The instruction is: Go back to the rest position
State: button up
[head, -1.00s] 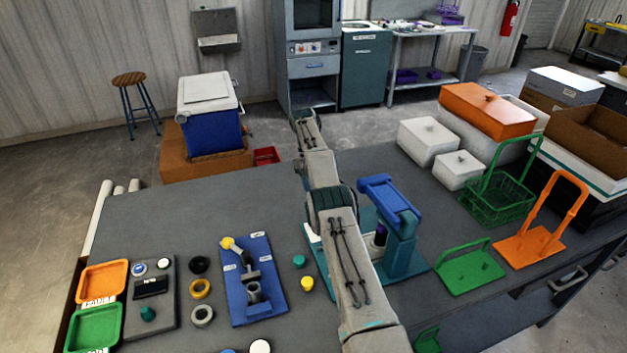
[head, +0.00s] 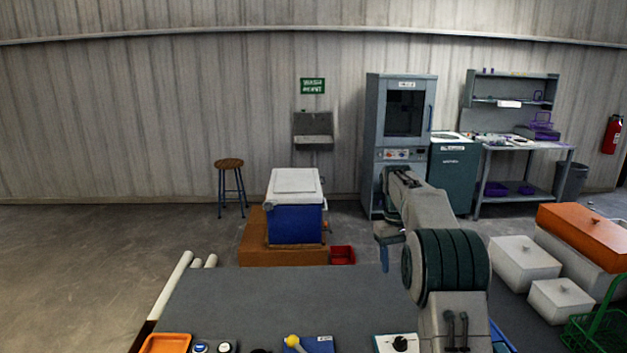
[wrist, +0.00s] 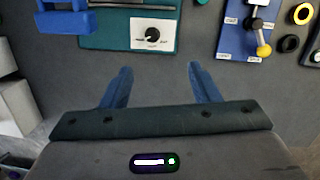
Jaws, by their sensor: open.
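My gripper (wrist: 158,67) is open in the wrist view, its two blue fingers spread with nothing between them. It is above the dark grey bench (wrist: 100,75), apart from the things on it. In the head view a blue finger of my gripper (head: 385,256) shows beside my bent arm, above the bench's far edge; the rest is mostly hidden.
In the wrist view, a teal base with a dial (wrist: 152,35) and a blue fixture with a yellow knob (wrist: 263,50) lie beyond the fingers. A blue cooler (head: 295,222) stands past the bench. White boxes (head: 524,258) stand at right.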

jog(key=s+a+r+m+t+b, duration=0.1)
jog(key=s+a+r, duration=0.15)
jog(key=s, duration=0.65)
jog(key=s+a+r+t+b, duration=0.1)
jog(key=s+r+t, duration=0.15)
jog(key=s, duration=0.55)
jog(key=s+a+f+t+b, duration=0.1)
jog(key=s+f, duration=0.2)
jog(key=s, duration=0.7)
jog(key=s+a+f+m+t+y+b, duration=0.1)
jog(key=s+f, duration=0.3)
jog(key=s, duration=0.6)
jog(key=shift+s+a+f, duration=0.2)
jog(key=shift+a+f, duration=0.1)
jog(key=shift+a, duration=0.1)
